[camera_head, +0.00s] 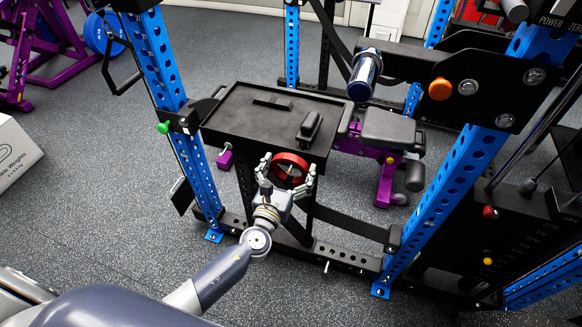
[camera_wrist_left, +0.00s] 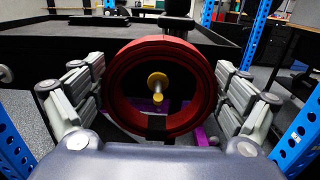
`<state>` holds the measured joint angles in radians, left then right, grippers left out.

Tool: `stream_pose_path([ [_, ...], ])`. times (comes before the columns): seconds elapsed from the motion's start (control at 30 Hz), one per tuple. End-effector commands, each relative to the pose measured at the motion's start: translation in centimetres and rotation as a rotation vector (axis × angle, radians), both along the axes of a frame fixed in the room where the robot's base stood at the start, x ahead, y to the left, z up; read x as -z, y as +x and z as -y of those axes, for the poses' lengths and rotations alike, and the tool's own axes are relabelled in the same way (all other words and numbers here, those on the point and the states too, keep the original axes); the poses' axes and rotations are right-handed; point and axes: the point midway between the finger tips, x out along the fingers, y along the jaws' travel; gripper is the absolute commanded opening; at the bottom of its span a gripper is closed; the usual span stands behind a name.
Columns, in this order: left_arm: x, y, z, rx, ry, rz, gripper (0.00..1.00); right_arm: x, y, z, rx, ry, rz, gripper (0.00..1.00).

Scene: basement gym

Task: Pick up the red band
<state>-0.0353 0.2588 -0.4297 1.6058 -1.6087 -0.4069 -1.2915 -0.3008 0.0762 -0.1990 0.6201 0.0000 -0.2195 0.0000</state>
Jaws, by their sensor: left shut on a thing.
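The red band (camera_head: 290,162) is a thick red ring in front of the near edge of the black tray. My left gripper (camera_head: 288,170) is shut on it, with one finger on each side of the ring. In the left wrist view the red band (camera_wrist_left: 160,50) stands upright between the two fingers of my left gripper (camera_wrist_left: 160,95), and a brass-coloured knob shows through its hole. The ring is near the tray's front edge; I cannot tell whether it touches it. My right gripper is not in view.
The black tray (camera_head: 228,118) holds a small flat black item (camera_head: 272,102) and a black block (camera_head: 309,127). Blue rack uprights (camera_head: 165,75) (camera_head: 440,205) stand left and right. A purple-framed bench (camera_head: 388,128) is behind right.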

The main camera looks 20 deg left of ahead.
Motion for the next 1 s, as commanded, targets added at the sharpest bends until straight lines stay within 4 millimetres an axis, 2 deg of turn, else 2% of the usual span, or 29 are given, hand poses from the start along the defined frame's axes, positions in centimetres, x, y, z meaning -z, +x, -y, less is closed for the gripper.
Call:
stream_pose_path([
  [0.03,0.3,-1.4,0.1,0.002,0.000,-0.007,0.64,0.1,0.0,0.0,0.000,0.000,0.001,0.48],
  [0.3,-0.1,-8.8,0.2,0.001,0.000,-0.007,0.64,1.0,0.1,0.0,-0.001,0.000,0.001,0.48],
  [0.5,-0.6,-12.6,0.3,0.001,0.001,-0.006,0.64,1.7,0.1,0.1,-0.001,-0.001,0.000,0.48],
  [0.7,-1.0,-14.3,0.3,0.000,0.001,-0.003,0.64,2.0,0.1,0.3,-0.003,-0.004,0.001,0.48],
  [1.0,-1.1,-14.6,0.3,0.000,0.001,-0.003,0.64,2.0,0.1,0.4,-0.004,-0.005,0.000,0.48],
])
